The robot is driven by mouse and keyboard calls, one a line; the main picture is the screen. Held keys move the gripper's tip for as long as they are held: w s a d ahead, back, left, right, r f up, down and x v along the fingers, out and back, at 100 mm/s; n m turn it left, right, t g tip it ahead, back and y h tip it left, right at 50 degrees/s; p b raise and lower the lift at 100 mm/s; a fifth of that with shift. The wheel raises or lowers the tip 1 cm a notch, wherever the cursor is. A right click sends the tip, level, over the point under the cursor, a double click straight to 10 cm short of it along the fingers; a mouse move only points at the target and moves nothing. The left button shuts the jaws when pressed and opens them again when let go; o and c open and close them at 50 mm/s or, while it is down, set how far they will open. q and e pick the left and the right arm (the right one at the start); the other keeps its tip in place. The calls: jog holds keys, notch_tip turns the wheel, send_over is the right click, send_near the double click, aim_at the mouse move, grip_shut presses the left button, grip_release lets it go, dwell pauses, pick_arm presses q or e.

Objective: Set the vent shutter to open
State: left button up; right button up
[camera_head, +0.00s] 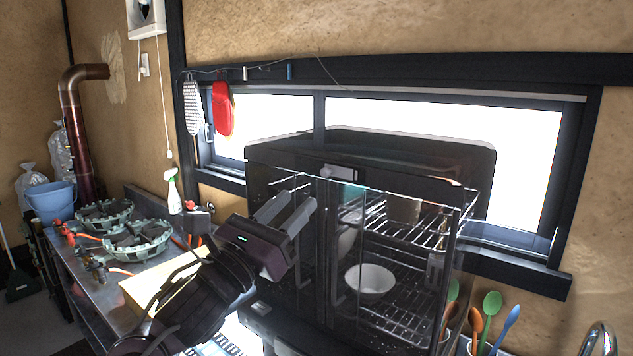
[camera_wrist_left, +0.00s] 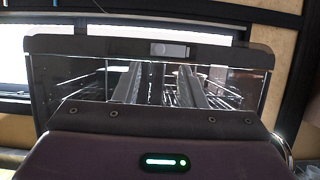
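A black dish cabinet with clear doors (camera_head: 300,150) stands before the window. A small light slider piece (camera_head: 340,173) sits in a recess on its upper front edge; it also shows in the left wrist view (camera_wrist_left: 168,50), toward the right of the recess. It may be the vent shutter; no label can be read. My left gripper (camera_head: 294,201) points at the cabinet front, below and left of the slider. Its two fingers are apart with nothing seen between them; they also show in the left wrist view (camera_wrist_left: 160,68), just below the slider. My right gripper is out of view.
A white wall fan unit (camera_head: 145,18) with a hanging cord is at the upper left. A stove burner (camera_head: 137,240) and spray bottle (camera_head: 174,192) stand left. A white bowl (camera_head: 370,281) is inside the cabinet. Coloured utensils (camera_head: 491,304) stand at the lower right.

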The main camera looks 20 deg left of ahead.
aim_at(323, 175)
pick_arm(q)
jog(key=p+x, duration=0.3)
jog(key=x, duration=0.3)
jog(key=shift+w+r+p, duration=0.2)
jog(key=shift+w+p, duration=0.05)
jog(key=shift+p, duration=0.1)
jog(key=shift+w+d, duration=0.2)
jog(key=shift+w, duration=0.15)
jog(key=shift+c, duration=0.3)
jog(key=shift+f, duration=0.1)
grip_shut()
